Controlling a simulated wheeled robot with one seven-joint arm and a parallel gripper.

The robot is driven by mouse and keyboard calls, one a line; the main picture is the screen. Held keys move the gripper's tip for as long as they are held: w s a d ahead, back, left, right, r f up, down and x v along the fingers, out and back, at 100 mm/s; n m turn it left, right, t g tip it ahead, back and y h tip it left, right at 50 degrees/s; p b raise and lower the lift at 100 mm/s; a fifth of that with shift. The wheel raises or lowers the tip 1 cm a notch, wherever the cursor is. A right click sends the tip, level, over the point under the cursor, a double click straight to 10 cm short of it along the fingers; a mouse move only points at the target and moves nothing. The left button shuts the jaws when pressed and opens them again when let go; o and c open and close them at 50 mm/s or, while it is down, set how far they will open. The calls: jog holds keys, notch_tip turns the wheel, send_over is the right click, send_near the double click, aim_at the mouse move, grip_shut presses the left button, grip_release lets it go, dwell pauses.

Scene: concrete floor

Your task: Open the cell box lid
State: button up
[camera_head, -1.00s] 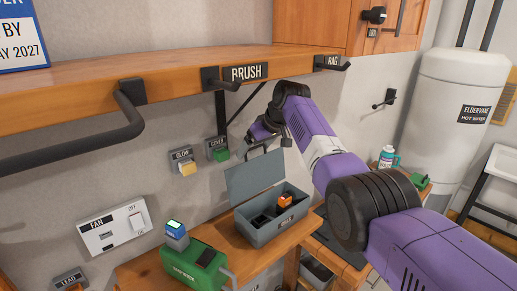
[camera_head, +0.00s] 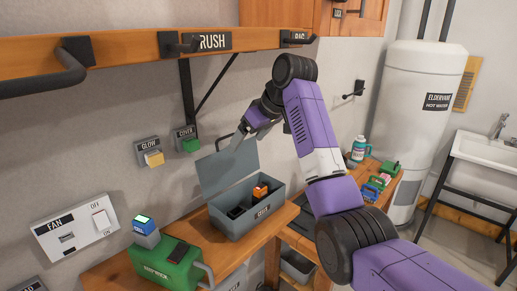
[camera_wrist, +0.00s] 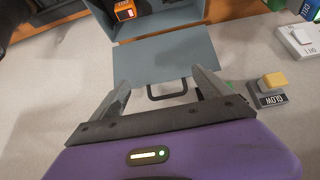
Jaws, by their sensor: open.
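The grey cell box (camera_head: 246,222) stands on the wooden bench, with a dark label on its front. Its lid (camera_head: 226,172) is raised, tilted up from the back edge. The open interior holds an orange-topped cell (camera_head: 261,190), which also shows in the wrist view (camera_wrist: 125,10). My gripper (camera_head: 243,141) is above the lid, its fingers open. In the wrist view, my gripper (camera_wrist: 162,86) has its fingers on either side of the lid's dark handle (camera_wrist: 168,92), apart from it. The lid (camera_wrist: 165,58) lies beyond the handle there.
A green device (camera_head: 170,265) with a blue-topped cell (camera_head: 145,231) stands left of the box. The wall carries a fan switch (camera_head: 76,230), a glow switch (camera_head: 150,153) and a cover switch (camera_head: 187,140). A wooden shelf (camera_head: 130,48) with hooks runs above.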

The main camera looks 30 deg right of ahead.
jog(key=shift+s+d+b, duration=0.25)
jog(key=shift+s+d, duration=0.05)
jog(key=shift+s, duration=0.6)
jog(key=shift+s+d+b, duration=0.2)
jog(key=shift+s+d, duration=0.05)
jog(key=shift+s, duration=0.65)
jog(key=w+d+r+m+t+h, duration=0.2)
jog(key=w+r+t, duration=0.4)
jog(key=r, duration=0.1)
jog(key=s+a+f+m+t+h, duration=0.1)
jog(key=s+a+f+m+t, duration=0.15)
jog(key=s+f, duration=0.7)
jog(key=s+a+f+m+t+h, duration=0.1)
jog(key=s+a+f+t, duration=0.15)
jog(key=s+f, duration=0.65)
jog(key=s+a+f+g, duration=0.1)
jog(key=s+a+f, duration=0.2)
jog(key=s, duration=1.1)
jog(key=s+a+f+n+g+y, duration=0.1)
jog(key=s+a+f, duration=0.2)
jog(key=s, duration=1.1)
jog(key=s+a+f+n+g, duration=0.1)
jog(key=s+a+f, duration=0.2)
jog(key=s, duration=1.1)
notch_tip(320, 180, down, 3)
jog(key=shift+y+b, duration=0.4)
jog(key=shift+b, duration=0.05)
